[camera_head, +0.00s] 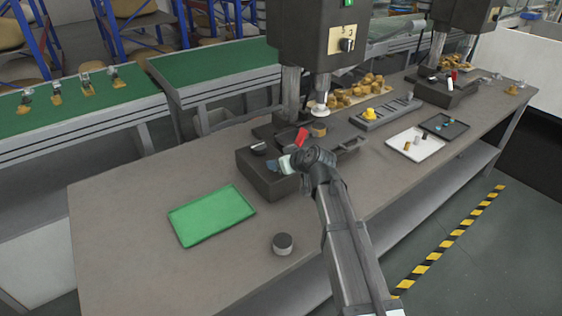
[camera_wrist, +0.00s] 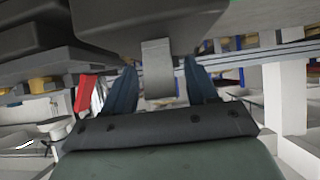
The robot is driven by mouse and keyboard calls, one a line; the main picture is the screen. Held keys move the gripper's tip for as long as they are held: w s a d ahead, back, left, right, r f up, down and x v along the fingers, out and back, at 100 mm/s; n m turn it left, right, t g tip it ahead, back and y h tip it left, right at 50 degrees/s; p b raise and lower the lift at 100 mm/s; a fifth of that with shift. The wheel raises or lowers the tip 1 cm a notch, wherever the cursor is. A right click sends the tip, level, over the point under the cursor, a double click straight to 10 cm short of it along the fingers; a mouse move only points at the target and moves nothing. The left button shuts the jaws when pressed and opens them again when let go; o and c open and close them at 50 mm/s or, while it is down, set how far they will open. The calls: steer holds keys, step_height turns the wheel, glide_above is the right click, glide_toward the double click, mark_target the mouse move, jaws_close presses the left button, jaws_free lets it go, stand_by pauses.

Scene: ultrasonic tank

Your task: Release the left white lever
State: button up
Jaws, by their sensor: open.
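The left white lever shows in the wrist view as a pale grey-white upright bar (camera_wrist: 157,70) hanging below a dark block. My gripper (camera_wrist: 160,66) is open, with one blue finger on each side of the bar and gaps visible between them. In the head view my gripper (camera_head: 276,165) is at the front of the dark fixture (camera_head: 262,179) under the left press. It largely hides the lever there; I cannot tell whether the pale patch beside it is lever or gripper.
A red lever (camera_head: 301,138) stands close behind my gripper; it also shows in the wrist view (camera_wrist: 85,92). A black knob (camera_head: 258,148) is on the fixture. A green tray (camera_head: 212,215) and a round dark-sided piece (camera_head: 283,243) lie on the table, with clear surface around them.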

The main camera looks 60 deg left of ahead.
steer(key=shift+d, duration=0.1)
steer(key=v, duration=1.3)
steer(key=shift+d+r, duration=0.25)
